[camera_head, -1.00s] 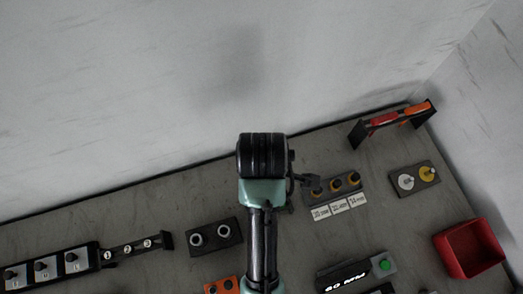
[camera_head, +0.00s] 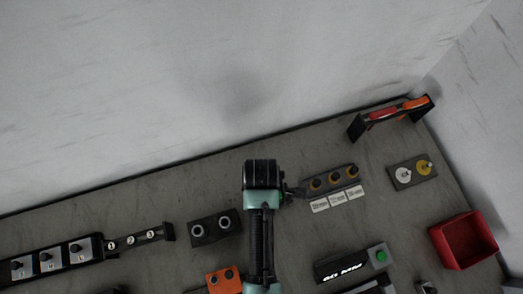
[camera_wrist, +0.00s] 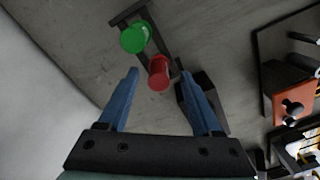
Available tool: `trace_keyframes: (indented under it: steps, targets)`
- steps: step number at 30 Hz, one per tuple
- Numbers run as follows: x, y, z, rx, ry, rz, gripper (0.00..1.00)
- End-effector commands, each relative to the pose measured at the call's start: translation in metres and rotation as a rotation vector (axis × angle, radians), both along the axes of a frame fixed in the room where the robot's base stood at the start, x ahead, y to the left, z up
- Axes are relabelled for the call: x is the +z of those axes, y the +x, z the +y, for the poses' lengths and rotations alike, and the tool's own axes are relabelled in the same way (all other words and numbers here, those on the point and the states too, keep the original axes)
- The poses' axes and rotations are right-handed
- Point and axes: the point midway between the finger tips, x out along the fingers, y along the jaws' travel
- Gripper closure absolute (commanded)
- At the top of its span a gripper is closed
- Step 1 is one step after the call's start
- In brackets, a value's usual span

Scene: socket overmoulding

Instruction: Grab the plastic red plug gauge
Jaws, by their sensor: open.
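The red plug gauge (camera_wrist: 159,73) shows in the wrist view as a red cylinder with a rounded end, on a black holder (camera_wrist: 166,47). A green plug gauge (camera_wrist: 135,38) sits on the same holder, up and to the left. My gripper (camera_wrist: 160,72) is open, with its two blue fingers spread. The red gauge appears between the fingertips in the picture, with nothing gripped. Whether it lies beyond the tips in depth I cannot tell. In the head view my arm stands over the middle of the table, and I cannot make out the red gauge or the fingers.
A dark block (camera_wrist: 205,97) lies behind the right finger. In the head view a red bin (camera_head: 438,240) stands at the right, and a rack with red and orange handles (camera_head: 402,109) stands behind it. A block with two rings (camera_head: 214,229) is left of my arm. A wall (camera_head: 120,90) bounds the back.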

Motion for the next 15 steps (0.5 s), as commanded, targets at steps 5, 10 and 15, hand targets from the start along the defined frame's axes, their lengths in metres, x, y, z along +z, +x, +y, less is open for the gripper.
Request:
trace_keyframes:
  steps: [5, 10, 15]
  targets:
    - [-0.0133, 0.0001, 0.0000, 0.000, 0.000, -0.001, 0.34]
    - [-0.0142, 0.0003, -0.0001, 0.000, -0.001, -0.002, 0.34]
    - [-0.0139, 0.0004, -0.0001, 0.000, -0.001, -0.002, 0.56]
